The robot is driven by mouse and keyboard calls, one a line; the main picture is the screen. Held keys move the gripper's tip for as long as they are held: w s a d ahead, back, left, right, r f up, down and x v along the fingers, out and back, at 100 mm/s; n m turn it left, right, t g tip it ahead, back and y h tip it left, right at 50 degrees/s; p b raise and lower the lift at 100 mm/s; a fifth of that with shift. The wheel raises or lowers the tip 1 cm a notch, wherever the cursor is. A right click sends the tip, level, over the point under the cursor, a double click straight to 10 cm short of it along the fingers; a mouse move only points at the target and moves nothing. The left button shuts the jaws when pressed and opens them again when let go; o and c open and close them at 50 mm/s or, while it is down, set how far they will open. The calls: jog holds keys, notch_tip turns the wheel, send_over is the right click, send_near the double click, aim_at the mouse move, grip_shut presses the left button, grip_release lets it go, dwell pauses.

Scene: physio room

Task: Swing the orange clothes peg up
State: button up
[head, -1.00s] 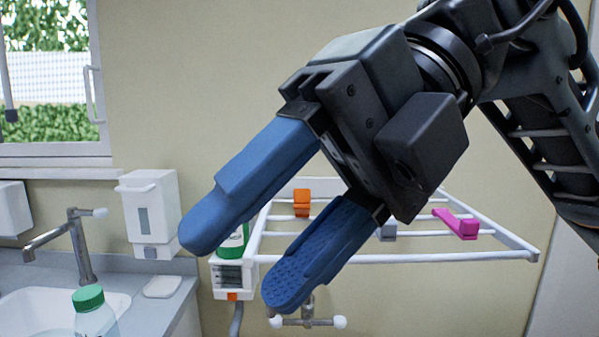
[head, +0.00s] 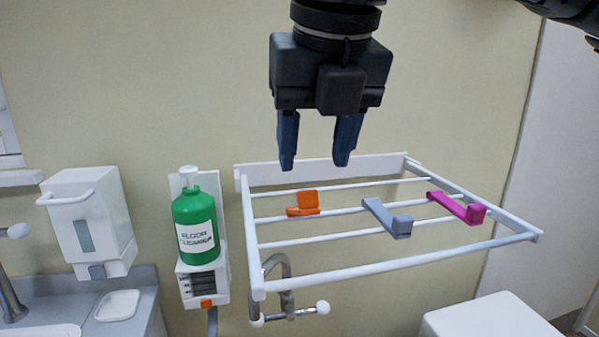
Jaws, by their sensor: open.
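The orange clothes peg (head: 307,201) sits on a bar of the white drying rack (head: 345,279), left of a grey peg (head: 388,217) and a magenta peg (head: 458,207). One part of the orange peg stands up and a flatter part lies along the bar toward the left. My gripper (head: 315,165) points down, with its two blue fingers apart and nothing between them. In the picture it is just above the orange peg, and I see a gap between them. How far it is from the peg in depth I cannot tell.
A green floor cleaner bottle (head: 197,227) stands in a wall holder left of the rack. A white dispenser (head: 90,222) hangs further left above the counter (head: 143,286). A tap (head: 290,311) is under the rack, and a white surface (head: 497,318) is at lower right.

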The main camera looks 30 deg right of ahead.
aim_at(309, 196)
jog(key=shift+p+x, duration=0.45)
jog(key=shift+x, duration=2.2)
jog(key=shift+c, duration=0.4)
grip_shut()
